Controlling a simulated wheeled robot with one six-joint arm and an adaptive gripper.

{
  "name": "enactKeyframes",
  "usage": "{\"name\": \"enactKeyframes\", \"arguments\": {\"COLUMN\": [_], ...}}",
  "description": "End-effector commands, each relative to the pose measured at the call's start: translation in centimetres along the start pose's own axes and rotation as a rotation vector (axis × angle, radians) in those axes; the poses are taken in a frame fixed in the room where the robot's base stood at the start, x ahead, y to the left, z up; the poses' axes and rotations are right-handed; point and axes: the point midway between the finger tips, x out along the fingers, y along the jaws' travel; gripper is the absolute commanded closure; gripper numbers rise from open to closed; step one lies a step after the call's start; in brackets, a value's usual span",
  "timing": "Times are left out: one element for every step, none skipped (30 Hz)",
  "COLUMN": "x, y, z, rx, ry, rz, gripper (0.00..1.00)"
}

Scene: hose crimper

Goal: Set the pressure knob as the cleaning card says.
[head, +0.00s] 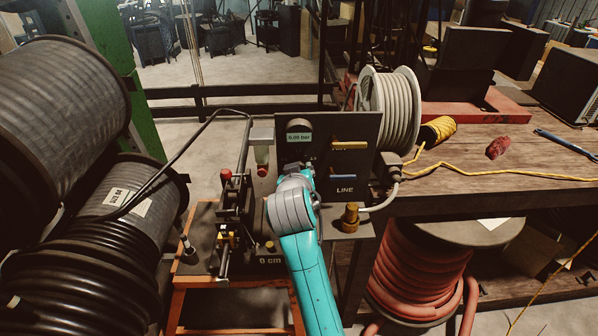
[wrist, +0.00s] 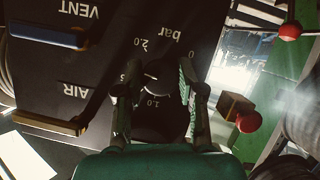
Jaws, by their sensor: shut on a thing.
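The dark pressure knob (wrist: 158,70) shows in the wrist view between my two fingers, on a black panel (head: 363,128). A scale around it reads bar, 0, 1.0 and 2.0, upside down. My gripper (wrist: 157,84) is shut on the knob, one finger at each side. In the head view my gripper (head: 306,173) is against the panel and hides the knob. The display (head: 300,137) above it reads what looks like 0.00 bar. I cannot pick out the cleaning card for sure; the knob's exact pointer setting is unclear.
A yellow AIR lever (head: 350,145) and a blue lever (head: 347,177) sit close right of my gripper. A red-knobbed crimper (head: 226,175) stands left, with a black hose. Hose drums (head: 60,95) fill the far left; a workbench (head: 470,175) is right.

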Motion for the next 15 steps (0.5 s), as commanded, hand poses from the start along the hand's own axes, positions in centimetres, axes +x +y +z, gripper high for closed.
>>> {"name": "enactKeyframes", "arguments": {"x": [0.08, 0.08, 0.08, 0.08, 0.08, 0.09, 0.09, 0.08, 0.09, 0.08, 0.08, 0.08, 0.08, 0.08, 0.08], "y": [0.04, 0.03, 0.03, 0.03, 0.04, 0.05, 0.04, 0.03, 0.03, 0.02, 0.01, 0.01, 0.01, 0.01, 0.0], "z": [0.23, 0.24, 0.24, 0.25, 0.25, 0.25, 0.25, 0.25, 0.26, 0.26, 0.26, 0.26, 0.27, 0.27, 0.27], "rx": [0.017, 0.029, 0.042, 0.05, 0.058, 0.067, 0.074, 0.079, 0.084, 0.087, 0.089, 0.091, 0.093, 0.093, 0.094], "ry": [-0.005, -0.005, -0.005, -0.005, -0.005, -0.005, -0.005, -0.005, -0.006, -0.006, -0.006, -0.006, -0.006, -0.006, -0.006], "rz": [-0.007, -0.012, -0.018, -0.021, -0.024, -0.027, -0.03, -0.032, -0.035, -0.036, -0.037, -0.038, -0.039, -0.039, -0.039], "gripper": [0.96, 0.96, 0.96, 0.96, 0.96, 0.96, 0.96, 0.96, 0.96, 0.96, 0.96, 0.96, 0.96, 0.96, 0.96]}}
